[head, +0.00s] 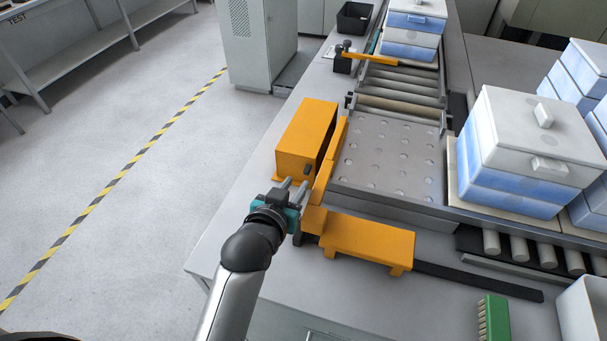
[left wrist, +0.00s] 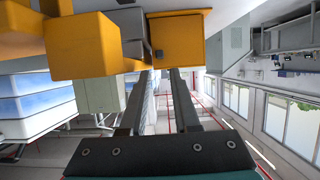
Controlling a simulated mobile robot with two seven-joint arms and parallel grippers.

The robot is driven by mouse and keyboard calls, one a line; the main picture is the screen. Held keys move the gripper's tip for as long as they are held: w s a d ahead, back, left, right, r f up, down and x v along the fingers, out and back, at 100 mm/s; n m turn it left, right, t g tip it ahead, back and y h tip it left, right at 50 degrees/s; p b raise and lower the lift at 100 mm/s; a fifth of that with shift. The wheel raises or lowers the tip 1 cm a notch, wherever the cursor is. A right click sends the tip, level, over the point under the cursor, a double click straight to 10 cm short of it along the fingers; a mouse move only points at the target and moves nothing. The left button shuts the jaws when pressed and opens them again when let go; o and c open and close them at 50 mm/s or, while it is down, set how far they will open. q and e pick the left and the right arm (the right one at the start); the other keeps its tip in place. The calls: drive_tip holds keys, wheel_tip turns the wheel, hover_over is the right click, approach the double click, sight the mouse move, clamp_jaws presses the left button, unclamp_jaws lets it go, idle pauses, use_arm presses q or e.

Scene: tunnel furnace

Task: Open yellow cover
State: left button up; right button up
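Several yellow-orange parts stand beside the conveyor, and I cannot tell for sure which is the cover. A box-shaped yellow housing (head: 300,140) has a small dark knob near its lower right corner. A narrow yellow plate (head: 330,165) runs along the edge of the perforated metal plate. A low yellow bench-shaped part (head: 367,243) lies in front. My left gripper (head: 296,184) is at the near end of the housing, left of the narrow plate. In the left wrist view, the gripper (left wrist: 162,76) has its fingers apart, with nothing visible between them, below a yellow box face (left wrist: 177,38). My right gripper is not in view.
The perforated metal plate (head: 385,155) lies right of the yellow parts. White and blue boxes (head: 530,150) stand farther right. A yellow bar (head: 370,58) crosses near the back rollers. A green brush (head: 493,318) lies at front right. The floor at left is clear.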

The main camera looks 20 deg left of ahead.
sight(306, 171)
use_arm(q)
drive_tip(key=b+x, duration=0.1)
drive_tip(key=x, duration=0.6)
drive_tip(key=shift+s, duration=0.1)
clamp_jaws()
idle(1.3)
